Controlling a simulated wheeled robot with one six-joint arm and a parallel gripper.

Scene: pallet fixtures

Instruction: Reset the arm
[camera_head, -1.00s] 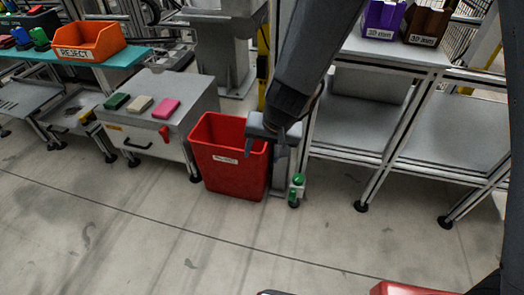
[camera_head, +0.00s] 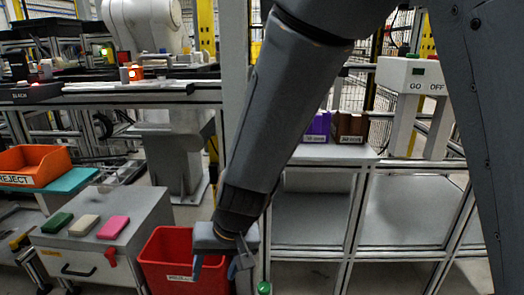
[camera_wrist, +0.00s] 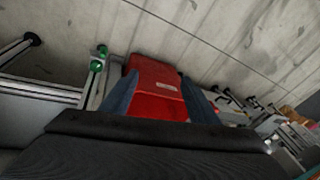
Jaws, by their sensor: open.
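My gripper (camera_head: 218,266) hangs at the end of my arm in the head view, in front of the right side of a red bin (camera_head: 165,256). Its two fingers are apart with nothing between them. In the wrist view my gripper (camera_wrist: 160,98) shows two blue-grey fingers spread on either side of the red bin (camera_wrist: 155,75), which lies beyond them. I cannot tell the exact gap between the fingers and the bin.
A grey cabinet (camera_head: 95,255) left of the bin carries green, beige and pink blocks. An orange REJECT bin (camera_head: 35,165) stands farther left. A shelf frame (camera_head: 320,225) with purple (camera_head: 318,127) and brown (camera_head: 349,128) boxes stands right.

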